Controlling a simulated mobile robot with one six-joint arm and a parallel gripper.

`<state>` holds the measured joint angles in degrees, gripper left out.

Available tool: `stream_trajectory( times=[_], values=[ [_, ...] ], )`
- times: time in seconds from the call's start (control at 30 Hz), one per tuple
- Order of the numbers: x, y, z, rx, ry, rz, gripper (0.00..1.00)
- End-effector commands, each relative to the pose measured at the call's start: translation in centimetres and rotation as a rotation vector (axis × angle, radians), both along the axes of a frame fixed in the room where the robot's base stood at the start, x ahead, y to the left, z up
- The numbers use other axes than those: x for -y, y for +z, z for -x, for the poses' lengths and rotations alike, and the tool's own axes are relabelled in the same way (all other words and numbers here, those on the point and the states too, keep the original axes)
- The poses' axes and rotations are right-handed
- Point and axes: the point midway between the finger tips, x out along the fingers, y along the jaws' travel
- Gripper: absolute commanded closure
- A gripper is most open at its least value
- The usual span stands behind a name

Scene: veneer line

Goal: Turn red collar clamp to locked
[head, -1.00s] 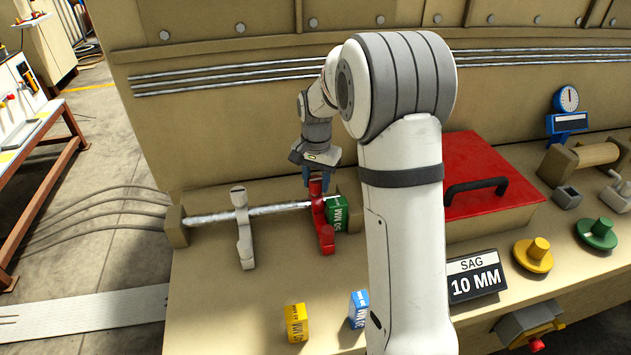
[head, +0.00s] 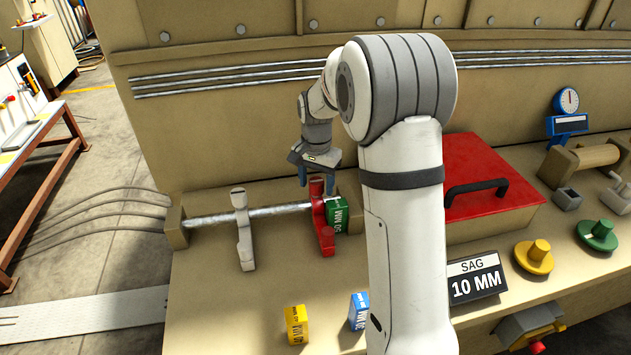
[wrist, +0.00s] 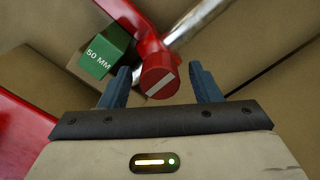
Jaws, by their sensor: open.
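The red collar clamp (head: 322,232) sits on the right part of a silver rod (head: 270,212), its foot reaching down toward the bench. In the wrist view its round red end (wrist: 159,80) carries a white slanted line and lies between my finger tips. My gripper (head: 317,183) is above the clamp's top in the head view. In the wrist view my gripper (wrist: 165,85) is open, with one blue finger on either side of the red end and a gap showing at both sides. Whether the fingers touch it cannot be told.
A green 50 MM block (head: 337,214) stands just right of the clamp and shows near the left finger (wrist: 104,52). A grey clamp (head: 243,232) sits left on the rod. Yellow (head: 296,324) and blue (head: 358,310) blocks stand in front. A red lidded box (head: 490,190) is to the right.

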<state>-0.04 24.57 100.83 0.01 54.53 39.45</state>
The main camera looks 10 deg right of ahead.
Motion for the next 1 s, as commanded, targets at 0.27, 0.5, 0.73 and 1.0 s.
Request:
stream_trajectory(
  times=[0.27, 0.5, 0.73, 1.0],
  values=[
    [0.0, 1.1, -0.1, 0.003, 0.0, 0.0, 0.43],
    [0.0, 5.2, 0.0, 0.003, 0.0, 0.0, 0.43],
    [0.0, 7.6, 0.0, 0.0, 0.0, 0.0, 0.43],
    [0.0, 7.8, 0.0, 0.0, 0.0, 0.0, 0.43]
  ],
)
